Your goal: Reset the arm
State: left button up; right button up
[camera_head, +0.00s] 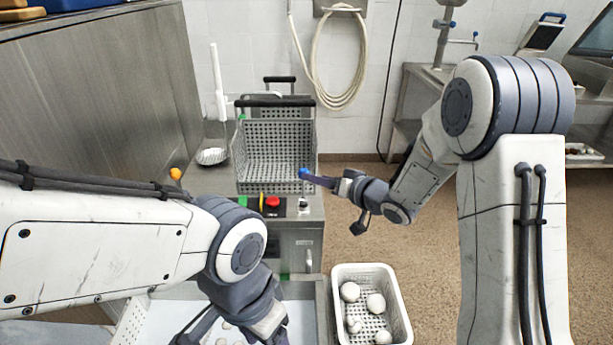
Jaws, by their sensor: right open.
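My right gripper (330,202) reaches in from the right, in front of the grey machine's right edge. A grey perforated basket (275,150) with a black handle stands on the machine. A white perforated basket (347,279) with several whitish round items stands lower, at the bottom centre right.
The machine (302,240) has green, yellow and red controls in front of the basket. A steel cabinet (120,90) stands at left and a steel table (425,75) at the back right. A hose (335,100) hangs on the wall.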

jog(key=shift+s+r, duration=0.1)
jog(key=s+r+n+g+h+p, duration=0.1)
jog(key=s+r+g+h+p, duration=0.1)
jog(key=s, duration=1)
jog(key=s+r+n+g+h+p, duration=0.2)
jog(key=s+g, duration=0.3)
jog(key=s, duration=0.8)
jog(key=s+r+n+g+h+p, duration=0.2)
jog(key=s+r+g+h+p, duration=0.1)
jog(key=s, duration=0.9)
jog(key=shift+s+d+r+g+h+p, duration=0.15)
jog(key=shift+s+g+h+p, duration=0.2)
jog(key=shift+g+h+p, duration=0.35)
